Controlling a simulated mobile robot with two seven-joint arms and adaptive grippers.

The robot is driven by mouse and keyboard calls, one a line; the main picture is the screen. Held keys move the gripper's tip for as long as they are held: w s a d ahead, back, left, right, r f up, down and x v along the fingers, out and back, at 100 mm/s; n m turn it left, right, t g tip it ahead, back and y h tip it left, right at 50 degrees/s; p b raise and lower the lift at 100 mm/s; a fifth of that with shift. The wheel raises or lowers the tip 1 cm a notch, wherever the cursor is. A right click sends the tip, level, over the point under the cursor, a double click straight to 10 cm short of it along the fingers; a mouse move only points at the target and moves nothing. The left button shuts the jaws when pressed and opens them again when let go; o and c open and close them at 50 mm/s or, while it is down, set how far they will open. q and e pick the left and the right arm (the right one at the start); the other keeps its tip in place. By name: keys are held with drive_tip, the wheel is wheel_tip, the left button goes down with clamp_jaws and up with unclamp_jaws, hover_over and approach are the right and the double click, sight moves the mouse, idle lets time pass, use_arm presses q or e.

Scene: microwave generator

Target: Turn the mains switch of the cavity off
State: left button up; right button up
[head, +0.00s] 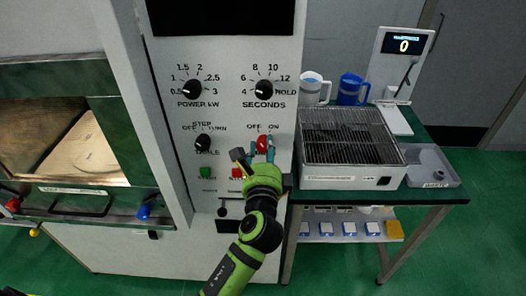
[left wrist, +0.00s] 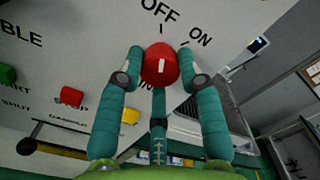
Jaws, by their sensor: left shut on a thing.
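The mains switch is a red round knob (head: 262,143) on the white front panel, below the OFF and ON labels. In the left wrist view the knob (left wrist: 160,68) shows a white mark, roughly in line with the tick under OFF; the ON label (left wrist: 200,38) is to the right. My left gripper (head: 262,152) is at the knob, with its teal fingers on both sides. In the left wrist view its fingertips (left wrist: 159,68) are shut on the knob. My right gripper is not in view.
A red stop button (head: 237,173) and a green start button (head: 206,172) sit lower left of the switch. The turntable knob (head: 202,142) is to its left. The open-looking cavity (head: 85,140) is far left. A green table (head: 430,193) with a grille-topped unit (head: 345,140) stands right.

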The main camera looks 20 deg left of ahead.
use_arm(q)
drive_tip(key=shift+d+f+n, duration=0.15)
drive_tip(key=shift+f+n, duration=0.2)
drive_tip(key=shift+n, duration=0.15)
drive_tip(key=o, duration=1.1)
drive_tip(key=shift+o, duration=0.2)
drive_tip(key=shift+r, duration=0.15)
drive_tip(key=shift+s, duration=0.1)
drive_tip(key=v, duration=1.2)
drive_tip(key=shift+r, duration=0.1)
